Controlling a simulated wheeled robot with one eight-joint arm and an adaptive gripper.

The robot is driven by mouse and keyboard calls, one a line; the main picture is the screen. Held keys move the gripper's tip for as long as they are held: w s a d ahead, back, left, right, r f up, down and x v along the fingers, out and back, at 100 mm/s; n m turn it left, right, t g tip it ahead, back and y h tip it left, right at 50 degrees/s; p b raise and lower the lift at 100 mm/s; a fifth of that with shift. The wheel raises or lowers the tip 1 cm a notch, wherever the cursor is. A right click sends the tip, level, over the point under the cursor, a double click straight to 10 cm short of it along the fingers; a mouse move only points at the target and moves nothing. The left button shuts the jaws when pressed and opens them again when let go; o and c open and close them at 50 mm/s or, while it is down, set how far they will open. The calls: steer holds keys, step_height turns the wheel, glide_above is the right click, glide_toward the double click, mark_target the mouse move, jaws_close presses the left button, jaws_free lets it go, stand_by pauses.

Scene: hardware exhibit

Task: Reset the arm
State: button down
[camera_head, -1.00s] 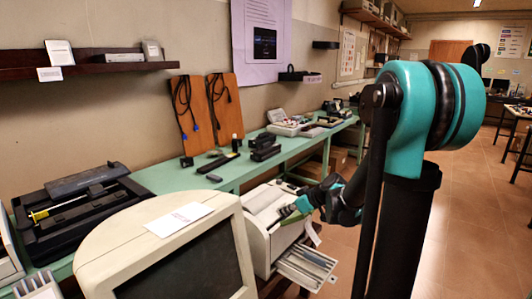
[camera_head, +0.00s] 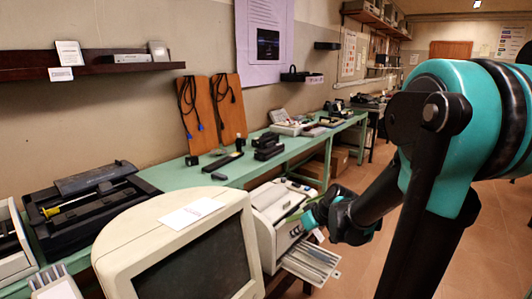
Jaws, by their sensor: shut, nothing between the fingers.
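My arm rises at the right, with a large teal joint and black links. Its forearm reaches left and down from the teal joint. My gripper (camera_head: 296,217) is at its end, small in the view, in front of a beige machine (camera_head: 268,204) with an open lower tray. The fingers are shut and hold nothing. I cannot tell whether they touch the machine.
A beige monitor (camera_head: 205,262) stands close in front, with a white card (camera_head: 191,213) on top. A green bench (camera_head: 165,178) along the wall bears a black case (camera_head: 85,210) and small devices. Open floor (camera_head: 500,215) lies to the right.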

steer(key=s+d+f+m+h, duration=0.2)
steer(key=s+d+m, duration=0.1)
steer(key=s, duration=0.4)
steer(key=s+d+f+m+g+h, duration=0.1)
steer(key=s+d+f+m+h, duration=0.2)
steer(key=s+d, duration=0.3)
steer(key=shift+s+f+m, duration=0.35)
steer(key=shift+s+m, duration=0.05)
steer(key=shift+s, duration=0.7)
steer(key=shift+d, duration=0.1)
